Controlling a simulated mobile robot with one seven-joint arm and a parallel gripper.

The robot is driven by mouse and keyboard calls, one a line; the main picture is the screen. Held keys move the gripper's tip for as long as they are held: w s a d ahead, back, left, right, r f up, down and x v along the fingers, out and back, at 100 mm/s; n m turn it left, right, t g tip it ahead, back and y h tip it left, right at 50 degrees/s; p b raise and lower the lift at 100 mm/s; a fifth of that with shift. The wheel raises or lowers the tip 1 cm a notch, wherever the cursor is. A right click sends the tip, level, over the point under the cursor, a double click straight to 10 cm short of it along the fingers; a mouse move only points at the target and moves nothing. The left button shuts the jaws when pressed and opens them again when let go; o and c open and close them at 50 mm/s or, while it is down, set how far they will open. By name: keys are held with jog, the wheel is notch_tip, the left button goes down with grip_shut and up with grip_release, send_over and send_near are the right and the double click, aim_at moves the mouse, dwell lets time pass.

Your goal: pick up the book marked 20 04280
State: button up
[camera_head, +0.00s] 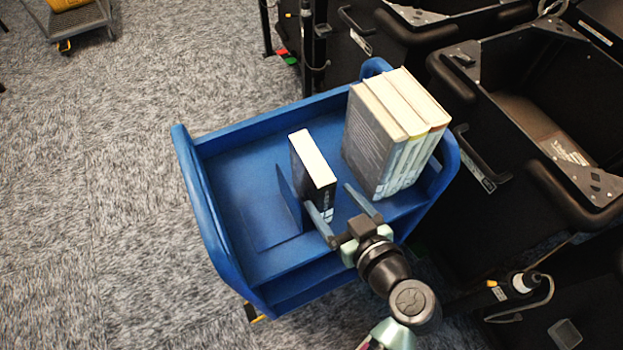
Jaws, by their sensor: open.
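A dark book (313,166) with pale page edges on top stands upright by itself in the blue cart, with a small pale label low on its spine. A group of thicker pale-spined books (396,135) stands upright to its right. No label is legible, so I cannot tell which book is 20 04280. My gripper (328,194) is open, with its fingers pointing into the cart at the near end of the lone book. One finger overlaps the lower spine and the other lies to its right. I cannot tell whether they touch it.
The blue cart (196,208) has raised end walls. A thin blue divider (287,199) stands just left of the lone book, with bare shelf further left. Black bins (545,115) crowd the cart's right side. Grey carpet (95,200) is open on the left.

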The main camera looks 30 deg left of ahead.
aim_at(327, 197)
jog(key=shift+f+p+x, duration=0.25)
jog(key=shift+x, duration=1.25)
jog(key=shift+f+p+x, duration=0.25)
jog(key=shift+x, duration=1.3)
jog(key=shift+s+d, duration=0.15)
jog(key=shift+d, duration=0.05)
grip_shut()
jog(key=shift+r, duration=0.1)
